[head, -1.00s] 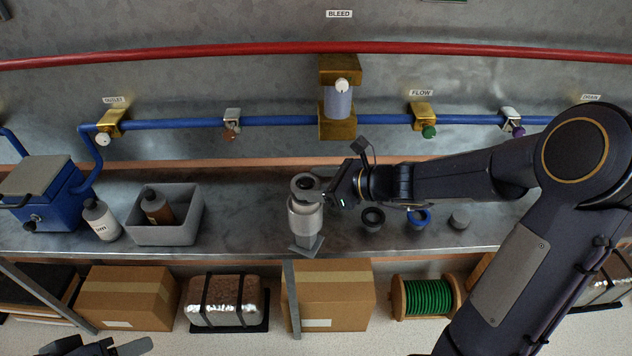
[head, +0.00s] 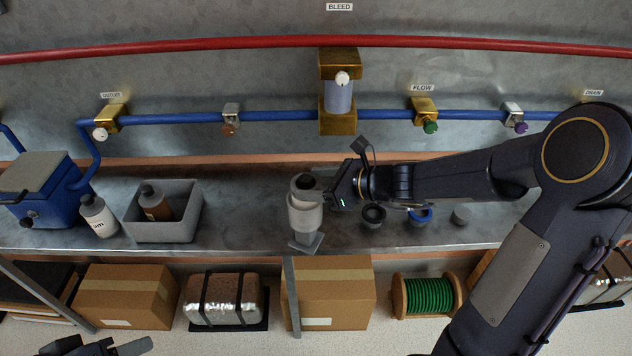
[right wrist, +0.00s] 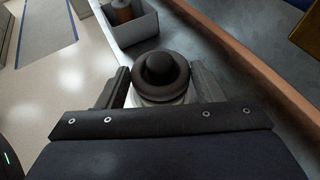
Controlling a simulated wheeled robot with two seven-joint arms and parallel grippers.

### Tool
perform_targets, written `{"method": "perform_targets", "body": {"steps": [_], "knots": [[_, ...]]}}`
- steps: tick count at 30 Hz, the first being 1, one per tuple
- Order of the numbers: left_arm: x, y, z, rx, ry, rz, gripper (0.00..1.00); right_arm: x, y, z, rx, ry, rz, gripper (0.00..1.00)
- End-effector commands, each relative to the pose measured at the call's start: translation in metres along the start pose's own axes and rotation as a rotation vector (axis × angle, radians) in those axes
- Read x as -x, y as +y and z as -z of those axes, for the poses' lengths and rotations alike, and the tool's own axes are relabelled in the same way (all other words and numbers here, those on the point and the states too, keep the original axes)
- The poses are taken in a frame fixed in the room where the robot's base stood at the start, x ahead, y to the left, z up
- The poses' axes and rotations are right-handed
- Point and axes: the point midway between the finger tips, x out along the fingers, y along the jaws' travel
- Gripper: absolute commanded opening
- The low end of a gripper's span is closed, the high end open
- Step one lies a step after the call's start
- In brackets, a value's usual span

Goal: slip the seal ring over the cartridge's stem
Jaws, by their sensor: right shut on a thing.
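The pale grey cartridge (head: 305,218) stands upright on a small foot on the bench; its top shows dark in the head view. My right gripper (head: 333,190) reaches it from the right at its upper end. In the right wrist view the fingers (right wrist: 160,88) close from both sides on the dark seal ring (right wrist: 160,88). The ring shows around a dark rounded stem top (right wrist: 158,64), with a whitish body under it. I cannot tell how far down the ring sits. My left gripper (head: 105,348) shows only in part at the bottom left edge.
To the right on the bench stand a dark ring piece (head: 374,216), a blue ring piece (head: 420,216) and a plain grey peg (head: 461,215). A grey bin (head: 165,232) with a brown bottle, a white bottle (head: 98,217) and a blue unit (head: 45,190) stand left. Pipes run behind.

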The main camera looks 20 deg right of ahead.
Motion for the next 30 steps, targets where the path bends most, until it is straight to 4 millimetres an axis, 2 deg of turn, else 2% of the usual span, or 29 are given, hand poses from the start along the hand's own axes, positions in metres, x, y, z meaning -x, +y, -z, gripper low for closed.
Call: {"method": "perform_targets", "body": {"steps": [8, 9, 14, 23, 26, 30], "knots": [[-0.004, -0.002, -0.002, 0.0, 0.0, 0.0, 0.51, -0.002, 0.0, 0.004, 0.0, 0.0, 0.0, 0.39], [-0.004, -0.002, -0.002, 0.0, 0.0, 0.0, 0.51, -0.002, 0.0, 0.004, 0.0, 0.0, 0.0, 0.65], [-0.003, -0.002, -0.002, 0.0, 0.0, 0.0, 0.51, -0.002, 0.0, 0.004, 0.0, 0.0, 0.0, 0.86], [-0.003, -0.002, -0.002, 0.0, 0.0, 0.0, 0.51, 0.0, 0.0, 0.004, 0.0, 0.0, 0.001, 0.86], [-0.003, -0.001, -0.002, 0.0, 0.0, 0.0, 0.51, 0.009, -0.001, 0.003, 0.002, -0.001, 0.003, 0.86], [-0.002, -0.001, -0.001, 0.0, 0.0, 0.0, 0.51, 0.034, -0.001, 0.003, 0.002, 0.0, 0.005, 0.86]]}}
